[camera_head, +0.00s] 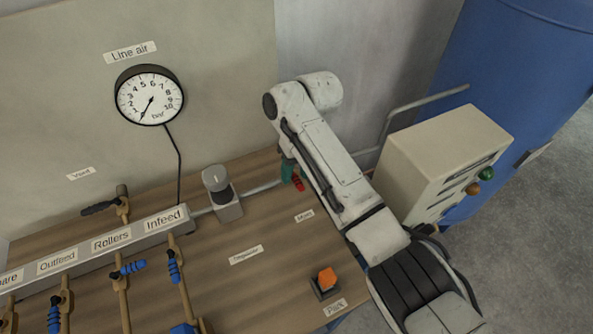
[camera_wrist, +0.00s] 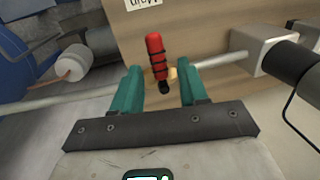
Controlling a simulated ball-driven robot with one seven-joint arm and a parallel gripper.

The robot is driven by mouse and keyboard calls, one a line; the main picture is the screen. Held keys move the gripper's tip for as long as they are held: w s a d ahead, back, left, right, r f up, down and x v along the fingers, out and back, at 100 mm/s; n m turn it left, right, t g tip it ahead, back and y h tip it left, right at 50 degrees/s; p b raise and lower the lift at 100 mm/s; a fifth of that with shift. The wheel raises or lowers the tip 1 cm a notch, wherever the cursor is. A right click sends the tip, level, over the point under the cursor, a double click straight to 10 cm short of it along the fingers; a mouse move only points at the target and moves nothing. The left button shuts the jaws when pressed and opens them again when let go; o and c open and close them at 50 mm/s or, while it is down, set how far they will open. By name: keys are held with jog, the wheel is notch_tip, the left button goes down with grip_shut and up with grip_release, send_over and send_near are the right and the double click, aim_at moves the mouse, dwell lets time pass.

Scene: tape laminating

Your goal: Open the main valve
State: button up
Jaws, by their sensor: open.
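The main valve has a red lever (camera_head: 299,184), partly hidden by my gripper in the head view. In the wrist view the red lever (camera_wrist: 155,57) lies across the pipe, roughly square to it, with its dark end on a brass body (camera_wrist: 173,75). My gripper (camera_head: 288,170) has teal fingers and is at the valve. In the wrist view my gripper (camera_wrist: 160,82) is open, one finger on each side of the lever's lower end, with visible gaps. The "Main" label (camera_head: 304,216) is on the board beside the valve.
The Line air gauge (camera_head: 150,96) has its needle at the low end. A grey regulator (camera_head: 222,194) sits on the pipe left of the valve. An orange knob (camera_head: 327,279) is on the board's front right. A beige control box (camera_head: 441,165) and blue tank (camera_head: 510,80) stand right.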

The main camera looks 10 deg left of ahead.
jog(key=shift+c, duration=0.3)
grip_shut()
